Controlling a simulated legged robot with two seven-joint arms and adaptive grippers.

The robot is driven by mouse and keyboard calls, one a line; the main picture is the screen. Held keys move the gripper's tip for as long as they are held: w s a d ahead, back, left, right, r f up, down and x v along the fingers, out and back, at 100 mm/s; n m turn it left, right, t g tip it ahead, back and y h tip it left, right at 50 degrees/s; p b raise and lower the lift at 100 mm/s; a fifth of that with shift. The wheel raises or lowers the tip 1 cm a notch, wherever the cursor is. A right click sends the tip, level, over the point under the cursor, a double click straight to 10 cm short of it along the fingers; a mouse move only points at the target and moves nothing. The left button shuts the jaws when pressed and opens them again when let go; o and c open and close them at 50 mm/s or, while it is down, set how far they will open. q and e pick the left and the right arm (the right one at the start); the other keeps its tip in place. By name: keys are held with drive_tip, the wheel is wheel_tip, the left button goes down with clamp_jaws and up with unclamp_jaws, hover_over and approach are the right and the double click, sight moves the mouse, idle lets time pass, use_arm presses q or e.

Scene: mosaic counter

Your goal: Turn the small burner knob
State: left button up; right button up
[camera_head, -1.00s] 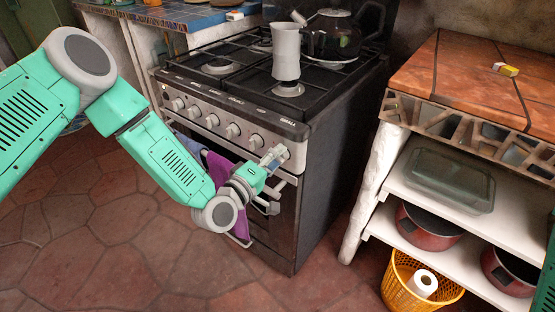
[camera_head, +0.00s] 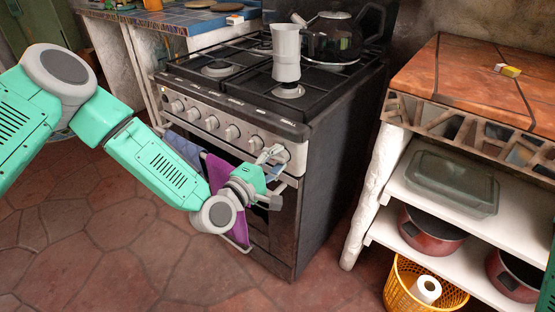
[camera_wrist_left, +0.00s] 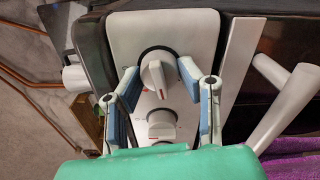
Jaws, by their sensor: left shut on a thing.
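The small burner knob (camera_wrist_left: 153,78) is the end knob on the stove's front panel (camera_wrist_left: 183,28), below the SMALL label in the head view. My left gripper (camera_head: 271,154) is at this knob. In the left wrist view, its blue-padded fingers (camera_wrist_left: 157,74) stand on either side of the knob, shut on it. The knob's grip bar stands near upright and slightly tilted there, while the neighbouring knob's (camera_wrist_left: 161,131) bar lies crosswise. In the head view my gripper partly hides the knob. My right gripper is not in view.
The oven handle (camera_wrist_left: 280,112) runs close beside my left gripper, with purple (camera_head: 226,196) and blue (camera_head: 184,150) towels hanging there. A grey moka pot (camera_head: 287,52) and a dark kettle (camera_head: 335,37) stand on the stove. Shelves with pots (camera_head: 432,236) are at right.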

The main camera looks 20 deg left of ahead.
use_arm(q)
drive_tip(key=shift+a+f, duration=0.2)
drive_tip(key=o, duration=1.1)
drive_tip(key=shift+w, duration=0.1)
drive_tip(key=v, duration=1.2)
drive_tip(key=shift+c, duration=0.4)
clamp_jaws()
